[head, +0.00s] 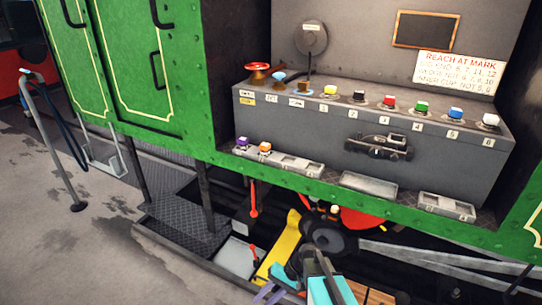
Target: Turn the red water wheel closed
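The red water wheel (257,67) is a small handwheel on a stem at the left end of the grey console top. It stands upright and nothing touches it. Whether its valve is open or closed does not show. A small light-blue handle (278,77) stands just right of it. Dark and teal parts at the bottom edge (322,283) look like my arm's end, low and well away from the wheel. The fingers cannot be made out, so I cannot tell if my gripper is open or shut.
A tall lever (309,68) on a blue base stands right of the wheel. Several coloured knobs line the grey console (295,116). The green tram side (205,75) rises close to the wheel's left. A sign (458,73) reads "REACH AT MARK". Open floor (40,210) lies left.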

